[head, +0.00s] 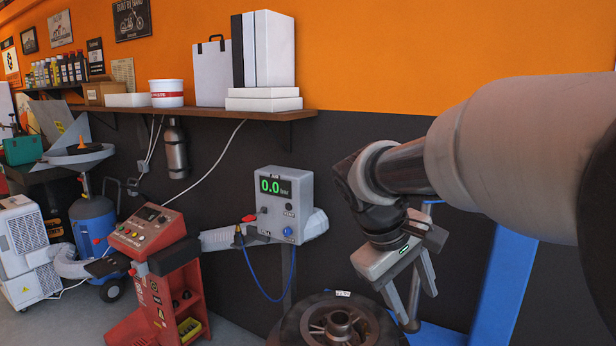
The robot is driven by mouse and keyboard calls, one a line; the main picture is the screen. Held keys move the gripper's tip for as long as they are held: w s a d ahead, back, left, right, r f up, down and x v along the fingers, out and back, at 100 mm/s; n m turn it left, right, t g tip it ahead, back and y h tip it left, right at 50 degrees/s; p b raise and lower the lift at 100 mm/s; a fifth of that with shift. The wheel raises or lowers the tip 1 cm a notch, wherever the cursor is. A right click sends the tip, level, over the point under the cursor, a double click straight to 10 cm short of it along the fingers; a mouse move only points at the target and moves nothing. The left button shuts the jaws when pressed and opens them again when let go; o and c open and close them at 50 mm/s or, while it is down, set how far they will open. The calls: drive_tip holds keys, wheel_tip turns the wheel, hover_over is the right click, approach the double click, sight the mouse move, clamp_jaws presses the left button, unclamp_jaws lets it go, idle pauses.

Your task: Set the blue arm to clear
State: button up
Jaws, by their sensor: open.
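My gripper (416,306) hangs from my arm right of centre, fingers apart and pointing down. A slim grey upright rod (413,300) shows between or behind the fingers; I cannot tell which, or whether they touch. A small blue piece (432,204) shows just behind the gripper's wrist, mostly hidden by my arm; it may be part of the blue arm. A broad blue post (503,285) stands to the right, its top hidden by my arm. A dark tyre with a spoked rim (340,328) lies flat below and left of the gripper. No "clear" mark is readable.
A red control cabinet (150,240) and a blue tank (93,225) are further left. A wooden shelf (200,112) with boxes runs along the wall.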

drive_tip(key=w+r+n+h+p, duration=0.2)
drive_tip(key=w+h, duration=0.1)
drive_tip(key=w, duration=0.3)
drive_tip(key=w+r+n+h+p, duration=0.1)
drive_tip(key=w+r+h+p, duration=0.15)
drive_tip(key=w, duration=0.45)
drive_tip(key=w+a+r+n+t+h+p, duration=0.35)
drive_tip(key=w+a+h, duration=0.35)
drive_tip(key=w+a, duration=0.25)
drive_tip(key=shift+n, duration=0.45)
drive_tip(key=p+x, duration=0.1)
drive_tip(key=x, duration=0.5)
drive_tip(key=p+x, duration=0.1)
drive_tip(key=x, duration=0.4)
drive_tip(key=p+x, duration=0.1)
drive_tip(key=x, duration=0.5)
drive_tip(key=shift+w+d+r, duration=0.15)
drive_tip(key=shift+w+d, duration=0.05)
drive_tip(key=shift+w, duration=0.15)
clamp_jaws()
